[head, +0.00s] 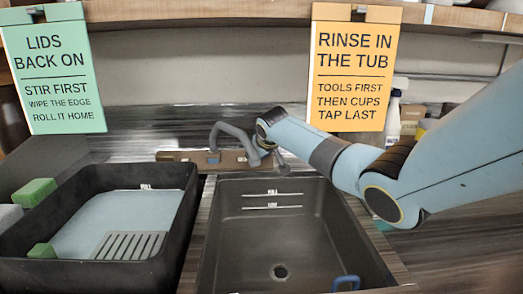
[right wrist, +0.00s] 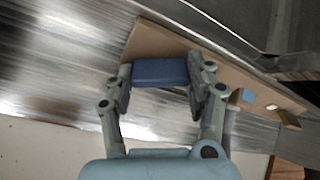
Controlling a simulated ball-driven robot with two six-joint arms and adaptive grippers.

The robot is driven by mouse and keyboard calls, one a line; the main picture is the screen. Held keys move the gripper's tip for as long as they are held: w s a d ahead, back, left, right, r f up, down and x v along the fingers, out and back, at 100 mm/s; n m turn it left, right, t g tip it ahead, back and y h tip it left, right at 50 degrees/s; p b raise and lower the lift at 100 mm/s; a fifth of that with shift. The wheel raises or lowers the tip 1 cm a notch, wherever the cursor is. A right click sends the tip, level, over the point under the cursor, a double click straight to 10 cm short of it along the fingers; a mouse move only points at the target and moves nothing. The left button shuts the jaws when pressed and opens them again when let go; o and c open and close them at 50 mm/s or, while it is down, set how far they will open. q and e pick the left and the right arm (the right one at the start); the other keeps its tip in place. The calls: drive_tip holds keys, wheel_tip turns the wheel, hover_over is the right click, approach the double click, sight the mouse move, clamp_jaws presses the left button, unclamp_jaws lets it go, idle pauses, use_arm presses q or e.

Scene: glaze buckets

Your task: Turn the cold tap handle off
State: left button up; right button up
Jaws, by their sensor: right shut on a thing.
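The tap has a dark grey curved spout (head: 228,131) and a brown base strip (head: 180,156) at the back edge of the sink. In the right wrist view, the blue block-shaped cold tap handle (right wrist: 160,71) sits at the strip (right wrist: 150,42). My right gripper (right wrist: 160,78) has a finger on each side of the handle and is shut on it. In the head view, my right gripper (head: 270,152) is beside the spout, partly hidden by my own arm, and the held handle cannot be made out. My left gripper is in neither view.
The sink basin (head: 225,230) is empty except for a blue loop (head: 345,282) at its front right. A black tub (head: 182,215) with a pale blue inside and a grate stands left. Two signs (head: 352,65) hang behind; a spray bottle (head: 393,115) stands right.

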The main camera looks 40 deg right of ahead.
drive_tip(key=shift+m, duration=0.7)
drive_tip(key=o, duration=1.2)
wheel_tip(320, 180, up, 10)
drive_tip(key=shift+f, duration=0.1)
